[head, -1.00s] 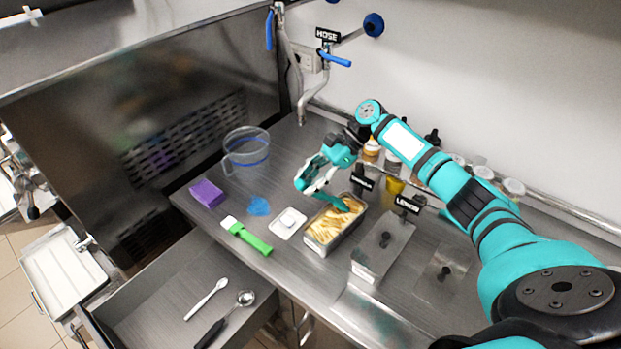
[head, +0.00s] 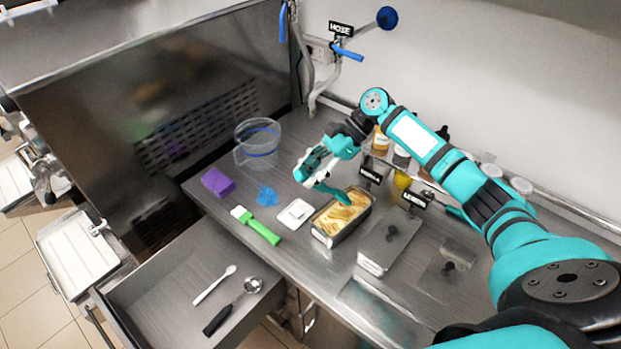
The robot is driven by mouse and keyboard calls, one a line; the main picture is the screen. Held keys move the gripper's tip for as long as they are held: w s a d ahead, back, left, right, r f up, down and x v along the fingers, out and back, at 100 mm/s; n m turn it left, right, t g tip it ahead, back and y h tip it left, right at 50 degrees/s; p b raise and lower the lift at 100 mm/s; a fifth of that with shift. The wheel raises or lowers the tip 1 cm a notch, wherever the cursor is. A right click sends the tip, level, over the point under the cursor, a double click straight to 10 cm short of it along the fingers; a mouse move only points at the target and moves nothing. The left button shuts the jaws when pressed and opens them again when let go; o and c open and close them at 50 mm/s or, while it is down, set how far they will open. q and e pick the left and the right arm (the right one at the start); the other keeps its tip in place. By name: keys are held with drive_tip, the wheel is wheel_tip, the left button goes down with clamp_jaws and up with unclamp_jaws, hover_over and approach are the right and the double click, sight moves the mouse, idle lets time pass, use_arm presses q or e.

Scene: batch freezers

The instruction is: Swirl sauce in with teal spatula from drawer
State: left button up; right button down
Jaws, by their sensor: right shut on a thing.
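My right gripper (head: 312,172) is shut on the teal spatula (head: 333,193) above the counter. The spatula slants down to the right, and its lower end is at the ice cream in the metal pan (head: 324,238). The ice cream (head: 343,213) is pale yellow with darker golden-brown streaks across its surface. I cannot tell how deep the spatula tip sits. The open drawer (head: 165,285) at the lower left holds a white spoon (head: 213,285) and a dark-handled scoop (head: 234,303). My left gripper is out of view.
A clear jug (head: 257,146), purple sponge (head: 217,182), blue cloth (head: 267,196), green-handled brush (head: 257,227) and small white scale (head: 295,214) lie left of the pan. A lidded pan (head: 388,246) stands close on its right. Bottles line the wall behind.

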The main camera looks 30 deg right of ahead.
drive_tip(key=shift+r, duration=2.45)
